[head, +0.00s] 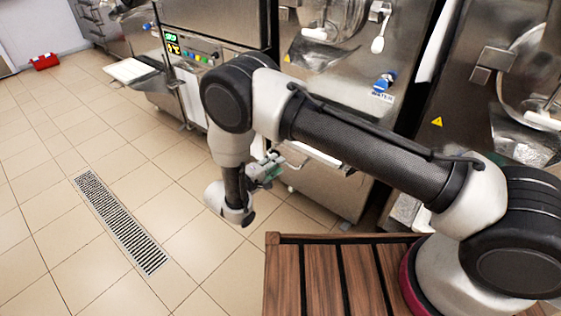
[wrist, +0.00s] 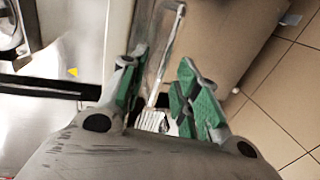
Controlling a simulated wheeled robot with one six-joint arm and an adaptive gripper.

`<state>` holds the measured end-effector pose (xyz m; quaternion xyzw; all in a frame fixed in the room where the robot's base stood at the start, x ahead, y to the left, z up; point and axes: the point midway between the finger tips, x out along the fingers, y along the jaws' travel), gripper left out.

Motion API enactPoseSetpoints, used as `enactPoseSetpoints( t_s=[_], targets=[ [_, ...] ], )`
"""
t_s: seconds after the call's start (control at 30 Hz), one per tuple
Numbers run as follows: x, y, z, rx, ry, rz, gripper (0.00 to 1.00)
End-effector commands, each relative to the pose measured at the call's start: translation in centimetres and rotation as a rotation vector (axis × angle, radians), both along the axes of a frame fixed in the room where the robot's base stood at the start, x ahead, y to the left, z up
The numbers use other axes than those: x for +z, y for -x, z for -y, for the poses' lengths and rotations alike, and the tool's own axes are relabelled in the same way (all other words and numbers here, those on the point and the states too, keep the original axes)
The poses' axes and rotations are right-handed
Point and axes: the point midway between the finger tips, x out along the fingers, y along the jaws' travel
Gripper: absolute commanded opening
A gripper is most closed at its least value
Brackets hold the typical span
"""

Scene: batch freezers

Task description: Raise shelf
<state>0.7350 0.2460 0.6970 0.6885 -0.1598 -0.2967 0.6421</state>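A pale shelf edge (head: 318,155) shows low on the front of the middle steel freezer, just right of my gripper (head: 268,168) in the head view. My arm hides much of it. In the wrist view my gripper (wrist: 160,95) has its green-padded fingers apart. A long, thin, pale edge (wrist: 167,60), which looks like the shelf's, runs between and beyond the fingers. I cannot tell whether either finger touches it. Nothing is visibly clamped.
Another white shelf (head: 130,70) sticks out from the left freezer. A third freezer (head: 455,110) stands at right, behind my arm. The tiled floor at left is clear around a drain grate (head: 120,220).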

Motion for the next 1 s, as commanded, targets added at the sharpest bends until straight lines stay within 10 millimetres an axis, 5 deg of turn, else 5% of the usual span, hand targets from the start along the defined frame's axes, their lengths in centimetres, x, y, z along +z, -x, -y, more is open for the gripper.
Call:
enactPoseSetpoints(
  t_s=[0.4, 1.0],
  targets=[
    [1.6, 5.6, -4.4, 0.001, 0.000, 0.002, 0.31],
    [1.6, 5.9, -4.6, 0.001, 0.010, -0.007, 0.31]
  ],
)
